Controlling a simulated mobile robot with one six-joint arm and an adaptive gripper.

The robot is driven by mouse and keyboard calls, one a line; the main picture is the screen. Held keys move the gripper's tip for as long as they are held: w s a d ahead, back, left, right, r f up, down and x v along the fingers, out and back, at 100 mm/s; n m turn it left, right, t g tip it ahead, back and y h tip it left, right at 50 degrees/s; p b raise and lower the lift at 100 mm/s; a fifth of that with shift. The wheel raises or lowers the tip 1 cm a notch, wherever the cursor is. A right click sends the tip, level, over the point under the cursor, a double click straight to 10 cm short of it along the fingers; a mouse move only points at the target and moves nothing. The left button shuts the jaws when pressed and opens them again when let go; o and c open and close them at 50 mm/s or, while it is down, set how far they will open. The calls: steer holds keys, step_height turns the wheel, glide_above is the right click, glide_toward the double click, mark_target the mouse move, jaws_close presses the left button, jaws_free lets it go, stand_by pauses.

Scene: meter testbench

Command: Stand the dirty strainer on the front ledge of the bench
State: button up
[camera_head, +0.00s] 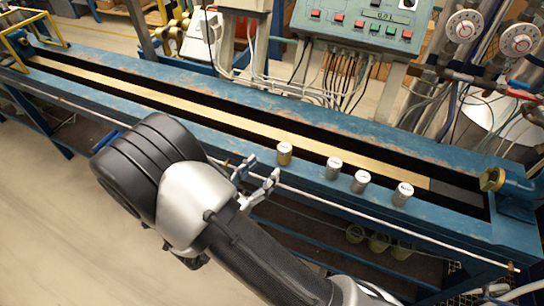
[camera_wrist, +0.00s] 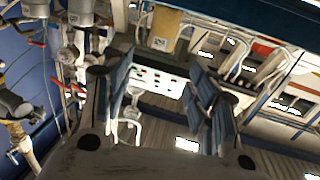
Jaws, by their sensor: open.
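My gripper (camera_head: 259,179) is open and empty, at the front edge, left of and nearer than the brass-coloured cylinder. The wrist view shows its two fingers apart (camera_wrist: 163,85).
A long brass-coloured strip (camera_head: 200,95) lies in the bench's dark trough. A control panel (camera_head: 365,30) with buttons stands behind, with hanging cables. Round dials (camera_head: 463,26) and pipes are at the back right. A white rod (camera_head: 330,200) runs along the bench front.

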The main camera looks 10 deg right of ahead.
steer(key=w+a+r+y, duration=0.5)
steer(key=w+a+y, duration=0.1)
steer(key=w+y, duration=0.25)
steer(key=s+a+r+n+g+y, duration=0.1)
steer(key=s+r+n+y, duration=0.25)
steer(key=r, duration=0.25)
steer(key=s+r+n+g+y, duration=0.1)
steer(key=s+r+n+y, duration=0.1)
steer(key=r+y, duration=0.25)
steer(key=s+d+n+g+h, duration=0.1)
steer(key=s+d+g, duration=0.1)
steer(key=s+d, duration=0.3)
steer(key=s+d+r+n+g+h, duration=0.1)
steer(key=s+d, duration=0.3)
steer(key=s, duration=0.7)
steer(key=s+d+r+n+g+h, duration=0.1)
steer(key=s+d+n+g, duration=0.1)
steer(key=s+d, duration=0.3)
steer(key=s, duration=0.3)
steer(key=shift+s+d+r+g, duration=0.2)
steer(key=shift+d+r+g, duration=0.05)
steer(key=shift+d+g, duration=0.05)
